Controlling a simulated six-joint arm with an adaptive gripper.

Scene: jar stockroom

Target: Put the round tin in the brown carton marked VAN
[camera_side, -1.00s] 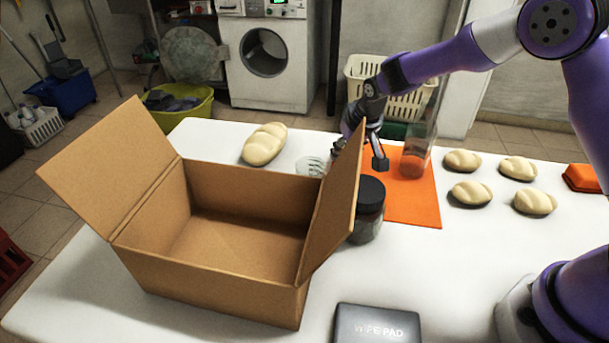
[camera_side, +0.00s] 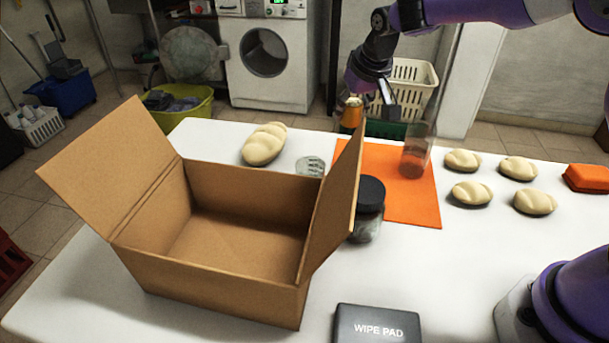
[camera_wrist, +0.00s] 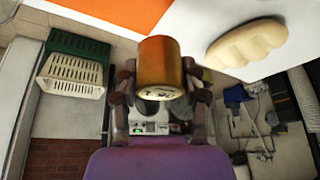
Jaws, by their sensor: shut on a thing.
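A round orange tin with a gold-brown rim (camera_side: 352,112) is held up above the far part of the table in the side view. It also shows in the wrist view (camera_wrist: 158,60), between the fingers. My gripper (camera_side: 370,108) is shut on it; the wrist view shows a finger on either side (camera_wrist: 160,80). The open brown carton (camera_side: 205,278) stands on the table at the left, flaps spread, to the left of and nearer than my gripper. Its visible inside looks empty. No VAN marking shows on the visible faces.
A dark-lidded jar (camera_side: 369,208) stands close to the carton's raised right flap (camera_side: 333,205). A tall clear jar (camera_side: 416,160) stands on the orange mat (camera_side: 395,205). A low glass (camera_side: 310,167) and a bread loaf (camera_side: 264,145) are behind the carton. Several rolls lie right.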

